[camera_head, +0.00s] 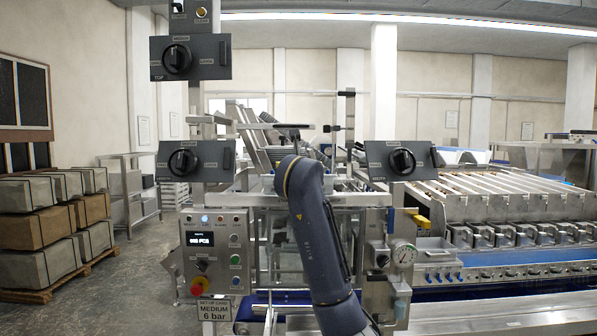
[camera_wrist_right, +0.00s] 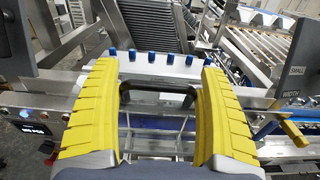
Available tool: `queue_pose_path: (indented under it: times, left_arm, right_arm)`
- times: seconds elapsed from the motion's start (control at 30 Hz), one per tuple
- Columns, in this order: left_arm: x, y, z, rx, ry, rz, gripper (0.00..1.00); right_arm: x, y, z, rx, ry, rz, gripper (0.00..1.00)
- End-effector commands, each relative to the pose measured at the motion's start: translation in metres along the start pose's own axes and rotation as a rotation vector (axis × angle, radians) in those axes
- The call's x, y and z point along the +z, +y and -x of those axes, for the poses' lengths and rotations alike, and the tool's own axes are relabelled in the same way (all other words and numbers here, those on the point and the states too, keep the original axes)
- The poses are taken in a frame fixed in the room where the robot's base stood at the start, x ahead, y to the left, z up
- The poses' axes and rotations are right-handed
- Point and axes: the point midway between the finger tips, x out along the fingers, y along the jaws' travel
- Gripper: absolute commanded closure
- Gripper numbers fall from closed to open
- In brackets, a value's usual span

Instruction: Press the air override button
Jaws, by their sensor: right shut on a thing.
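The control panel (camera_head: 215,252) stands left of centre in the head view, with a lit display (camera_head: 199,239), a red emergency knob (camera_head: 198,286) and a column of small round buttons (camera_head: 235,260) at its right. Their labels are too small to read, so I cannot tell which is the air override button. My right arm (camera_head: 318,245) rises right of the panel, apart from it; its gripper is hidden there. My left gripper is not in view.
Three dark dial boxes (camera_head: 190,58) (camera_head: 196,161) (camera_head: 401,160) surround the machine frame. A pressure gauge (camera_head: 403,254) sits right of my arm. A set-up card (camera_head: 214,309) reads "MEDIUM 6 bar". A conveyor machine (camera_head: 510,235) fills the right; stacked crates (camera_head: 38,262) stand left.

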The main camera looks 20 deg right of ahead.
Motion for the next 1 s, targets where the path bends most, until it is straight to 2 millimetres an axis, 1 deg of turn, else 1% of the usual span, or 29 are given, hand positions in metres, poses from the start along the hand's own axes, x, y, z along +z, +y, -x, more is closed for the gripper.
queue_pose_path:
  times: [0.03, 0.33, 0.37, 0.43, 0.77, 0.87, 1.0]
  left_arm:
    - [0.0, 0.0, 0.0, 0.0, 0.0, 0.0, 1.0]
    - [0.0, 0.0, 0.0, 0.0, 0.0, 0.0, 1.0]
    - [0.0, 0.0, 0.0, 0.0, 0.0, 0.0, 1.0]
    - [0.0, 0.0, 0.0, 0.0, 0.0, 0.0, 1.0]
    - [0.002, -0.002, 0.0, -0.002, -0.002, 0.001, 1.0]
    - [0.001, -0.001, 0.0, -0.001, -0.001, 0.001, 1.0]
    - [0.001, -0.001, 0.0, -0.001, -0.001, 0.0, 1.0]
  right_arm:
    - [0.001, -0.004, -0.001, -0.007, -0.002, 0.0, 0.52]
    - [0.001, -0.004, -0.001, -0.008, -0.002, 0.0, 0.52]
    - [0.001, -0.004, -0.001, -0.008, -0.003, 0.0, 0.18]
    - [0.001, -0.004, -0.001, -0.007, -0.002, 0.0, 0.1]
    - [0.0, -0.001, 0.003, -0.003, -0.001, 0.0, 0.09]
    - [0.001, -0.001, 0.011, -0.003, -0.003, -0.001, 0.09]
    - [0.001, -0.001, 0.032, -0.002, -0.004, -0.001, 0.09]
